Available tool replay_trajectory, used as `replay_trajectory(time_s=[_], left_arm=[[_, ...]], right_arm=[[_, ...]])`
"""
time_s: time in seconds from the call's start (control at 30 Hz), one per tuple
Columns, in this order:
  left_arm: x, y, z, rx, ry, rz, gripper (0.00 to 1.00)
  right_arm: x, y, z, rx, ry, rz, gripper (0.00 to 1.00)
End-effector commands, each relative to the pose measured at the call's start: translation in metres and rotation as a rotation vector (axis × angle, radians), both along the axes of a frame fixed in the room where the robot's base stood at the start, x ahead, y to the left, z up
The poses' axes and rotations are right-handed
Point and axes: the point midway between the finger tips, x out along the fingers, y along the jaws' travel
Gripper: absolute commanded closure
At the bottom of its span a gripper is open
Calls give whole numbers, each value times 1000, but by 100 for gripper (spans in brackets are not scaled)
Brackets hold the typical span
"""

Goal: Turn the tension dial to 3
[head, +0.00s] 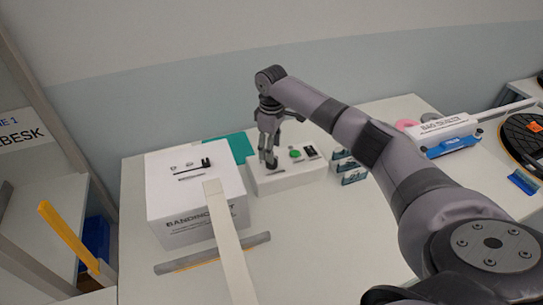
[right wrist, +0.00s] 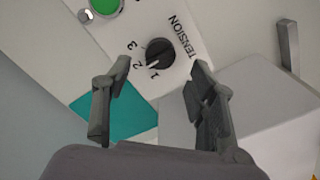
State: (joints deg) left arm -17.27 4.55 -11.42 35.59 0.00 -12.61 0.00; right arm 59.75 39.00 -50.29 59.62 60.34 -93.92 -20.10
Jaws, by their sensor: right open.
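The tension dial (right wrist: 160,52) is a round black knob with a white mark, on the top of a white control box (head: 300,180). In the right wrist view its printed labels are 1, 2, 3 and TENSION. The white mark points toward the low numbers, seemingly between 1 and 2. My right gripper (right wrist: 158,78) is open, its two fingers apart on either side of the view, with the dial ahead between and beyond the tips. My left gripper is not in view.
A green button (head: 295,153) sits beside the dial on the box. A white banding box (head: 195,225) stands close at left, with a pale strip (head: 228,235) in front of it. Small teal boxes (head: 350,170) stand to the right. The front table is mostly clear.

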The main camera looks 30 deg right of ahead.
Motion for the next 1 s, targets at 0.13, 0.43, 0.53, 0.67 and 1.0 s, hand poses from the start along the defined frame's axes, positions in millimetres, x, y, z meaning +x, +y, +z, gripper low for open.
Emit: replay_trajectory(time_s=[0.13, 0.43, 0.53, 0.67, 1.0], left_arm=[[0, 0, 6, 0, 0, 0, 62], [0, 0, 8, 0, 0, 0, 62], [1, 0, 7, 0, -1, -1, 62], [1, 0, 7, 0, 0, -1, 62], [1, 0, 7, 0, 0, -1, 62]], right_arm=[[-1, 0, -26, -1, 3, -1, 48], [0, 0, -50, 0, 0, 1, 48], [0, 0, -51, 1, -1, 1, 48], [0, 0, -51, 1, -1, 1, 48], [0, 0, -51, 0, -1, 0, 69]])
